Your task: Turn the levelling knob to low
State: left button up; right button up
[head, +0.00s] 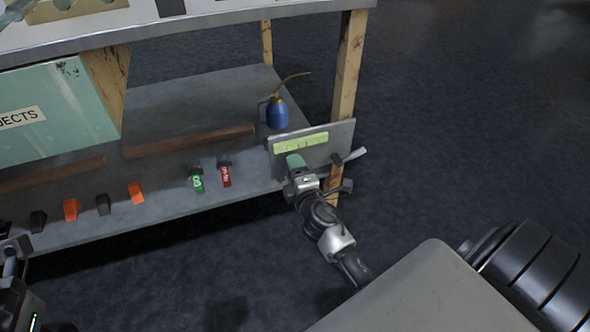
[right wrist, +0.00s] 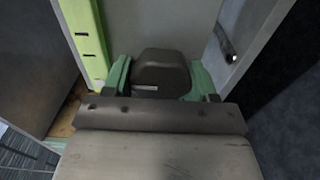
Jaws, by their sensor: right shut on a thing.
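The levelling knob shows in the right wrist view as a dark rounded block (right wrist: 162,70) with a small pale mark on its lower edge. My right gripper (head: 295,162) is at the grey panel (head: 342,137) on the bench's lower right corner. Its green fingers lie on both sides of the knob in the right wrist view, and it is shut on the knob. The gripper hides the knob in the head view. A yellow-green scale strip (head: 301,143) is on the panel above; its markings are too small to read. Part of my left arm shows at the lower left edge.
A lever with a pale handle (head: 355,154) sticks out right of the gripper. A blue oil can (head: 277,112) stands behind the panel on the shelf (head: 190,100). Green and red tagged clips (head: 198,183) and several orange and black clips (head: 136,194) line the shelf's front edge.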

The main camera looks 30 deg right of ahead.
jog(key=shift+f, duration=0.1)
dwell(0.4)
jog(key=o, duration=0.9)
jog(key=v, duration=1)
jog(key=shift+s, duration=0.4)
